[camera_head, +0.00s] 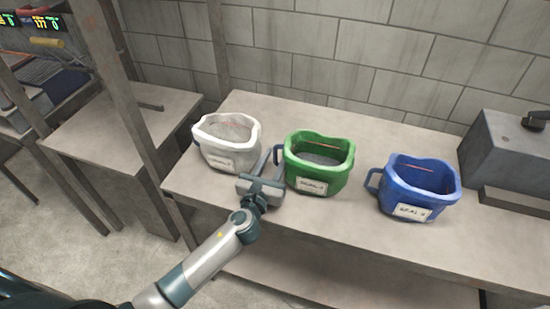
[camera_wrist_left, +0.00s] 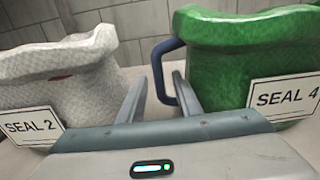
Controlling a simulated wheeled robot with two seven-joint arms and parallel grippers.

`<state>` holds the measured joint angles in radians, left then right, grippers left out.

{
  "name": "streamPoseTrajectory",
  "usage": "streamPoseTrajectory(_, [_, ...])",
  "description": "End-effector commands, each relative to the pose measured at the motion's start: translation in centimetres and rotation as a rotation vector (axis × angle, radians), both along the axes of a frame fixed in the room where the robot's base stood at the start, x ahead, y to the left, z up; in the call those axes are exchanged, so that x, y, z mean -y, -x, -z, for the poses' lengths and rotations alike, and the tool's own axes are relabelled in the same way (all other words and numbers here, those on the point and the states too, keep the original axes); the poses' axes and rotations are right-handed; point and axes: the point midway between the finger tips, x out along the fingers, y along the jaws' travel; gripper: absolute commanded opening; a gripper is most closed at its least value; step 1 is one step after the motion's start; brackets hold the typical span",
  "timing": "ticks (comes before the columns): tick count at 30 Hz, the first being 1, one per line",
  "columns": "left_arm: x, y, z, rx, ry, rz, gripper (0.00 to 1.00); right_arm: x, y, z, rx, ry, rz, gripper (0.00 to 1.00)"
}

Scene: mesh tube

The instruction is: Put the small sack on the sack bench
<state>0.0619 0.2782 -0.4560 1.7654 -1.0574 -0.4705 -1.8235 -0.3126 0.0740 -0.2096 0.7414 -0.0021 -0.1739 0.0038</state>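Three open-topped sacks stand upright in a row on a long bench (camera_head: 285,218): a white one (camera_head: 219,156), a green one (camera_head: 325,172) and a blue one (camera_head: 432,186). Which is the small sack I cannot tell for sure. In the left wrist view the white sack (camera_wrist_left: 62,82) reads SEAL 2 and the green sack (camera_wrist_left: 235,62) SEAL 4. My left gripper (camera_head: 270,161) is open between these two. The green sack's dark blue handle (camera_wrist_left: 158,70) shows between and beyond the fingers (camera_wrist_left: 158,88); contact is unclear. My right gripper is out of view.
A grey box (camera_head: 510,150) stands at the bench's right end. A second bench (camera_head: 100,130) with a bare top stands at the left, behind a wooden post (camera_head: 130,95). A block wall (camera_head: 340,60) runs behind. A shelf lies under the long bench.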

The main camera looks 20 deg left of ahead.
Motion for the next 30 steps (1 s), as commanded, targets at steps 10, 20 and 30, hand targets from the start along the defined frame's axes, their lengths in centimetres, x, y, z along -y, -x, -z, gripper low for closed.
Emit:
streamPoseTrajectory(10, [0.0,0.0,-0.2,0.0,0.0,0.0,0.32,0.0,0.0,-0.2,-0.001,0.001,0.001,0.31])
streamPoseTrajectory(20, [-0.1,4.4,0.1,-0.001,0.0,0.001,0.32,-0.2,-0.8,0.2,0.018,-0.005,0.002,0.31])
streamPoseTrajectory(30, [-0.3,10.1,0.1,0.0,0.0,0.001,0.32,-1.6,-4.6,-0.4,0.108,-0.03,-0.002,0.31])
